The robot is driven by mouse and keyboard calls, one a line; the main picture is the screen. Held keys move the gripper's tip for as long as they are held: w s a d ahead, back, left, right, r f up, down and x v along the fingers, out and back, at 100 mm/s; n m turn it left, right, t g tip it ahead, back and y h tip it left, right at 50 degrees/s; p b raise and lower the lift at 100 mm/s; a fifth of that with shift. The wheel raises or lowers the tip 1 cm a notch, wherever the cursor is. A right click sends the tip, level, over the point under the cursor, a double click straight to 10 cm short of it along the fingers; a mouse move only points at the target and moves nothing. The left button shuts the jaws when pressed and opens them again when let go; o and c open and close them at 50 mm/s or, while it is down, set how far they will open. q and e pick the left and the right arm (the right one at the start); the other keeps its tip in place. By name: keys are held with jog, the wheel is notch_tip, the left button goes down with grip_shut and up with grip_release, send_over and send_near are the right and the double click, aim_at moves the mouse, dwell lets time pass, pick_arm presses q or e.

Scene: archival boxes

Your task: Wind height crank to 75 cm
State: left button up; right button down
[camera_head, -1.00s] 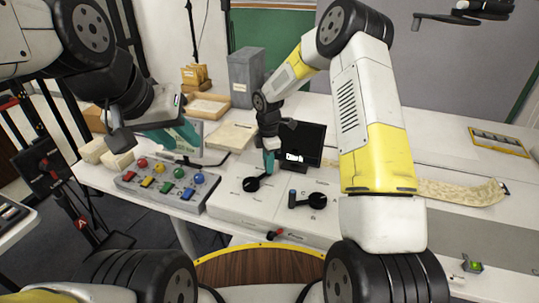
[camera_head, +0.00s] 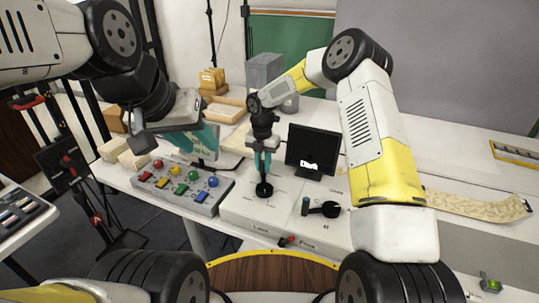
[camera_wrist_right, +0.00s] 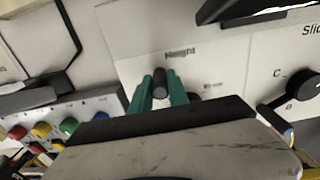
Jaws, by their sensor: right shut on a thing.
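The height crank (camera_head: 264,189) is black and sits on the white panel, with a dark upright handle (camera_wrist_right: 160,83). My right gripper (camera_head: 263,162) is shut on this handle, its teal fingers on either side of it in the right wrist view. The label "Height" shows just beyond the handle there. The monitor (camera_head: 305,143) behind the panel is black, with white characters too blurred to read. My left gripper (camera_head: 205,140) hangs above the button box, away from the crank; its finger gap is not clear.
A box with coloured buttons (camera_head: 182,188) is to the left. A red-tipped lever (camera_head: 285,241) is at the panel's front. Trays and boxes (camera_head: 224,110) stand behind.

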jog(key=shift+a+r+n, duration=0.1)
jog(key=shift+a+n, duration=0.3)
jog(key=shift+a, duration=0.25)
jog(key=shift+s+a, duration=0.15)
jog(key=shift+a, duration=0.3)
jog(key=shift+s, duration=0.1)
jog(key=c, duration=1.3)
grip_release()
jog(key=shift+a, duration=0.1)
notch_tip(320, 180, up, 8)
jog(key=shift+f, duration=0.15)
